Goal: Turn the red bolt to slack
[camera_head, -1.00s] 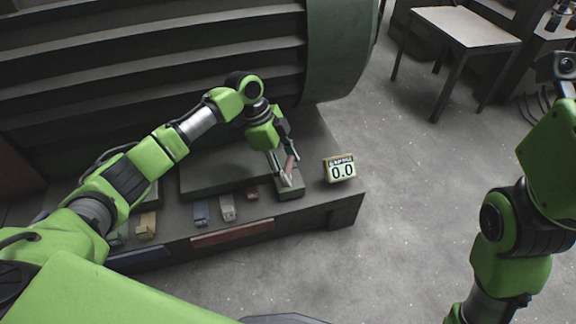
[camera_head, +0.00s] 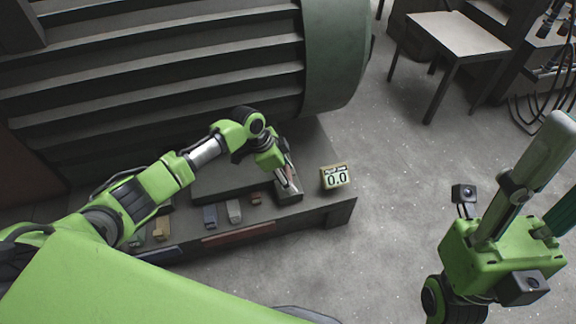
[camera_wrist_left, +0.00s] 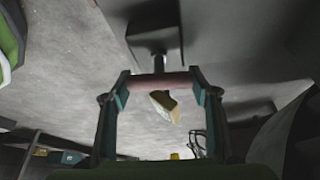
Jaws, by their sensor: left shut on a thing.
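My left gripper (camera_head: 289,178) is over the right end of the bench, shut on a reddish bar that I take for the red bolt (camera_wrist_left: 160,82). In the left wrist view the bar lies across between the two fingertips of that gripper (camera_wrist_left: 162,88). In the head view the fingers partly hide the bolt. It sits at a small dark block (camera_head: 288,196). A display box (camera_head: 335,177) beside it reads 0.0. My right gripper stands at the right of the head view, away from the bench; its tips run towards the picture edge, and I cannot tell its opening.
Several small coloured blocks (camera_head: 234,211) lie along the bench (camera_head: 325,208) left of my left gripper. A large ribbed machine (camera_head: 190,75) rises behind it. A stool-like table (camera_head: 450,37) stands at the back right. The floor (camera_head: 400,180) between is clear.

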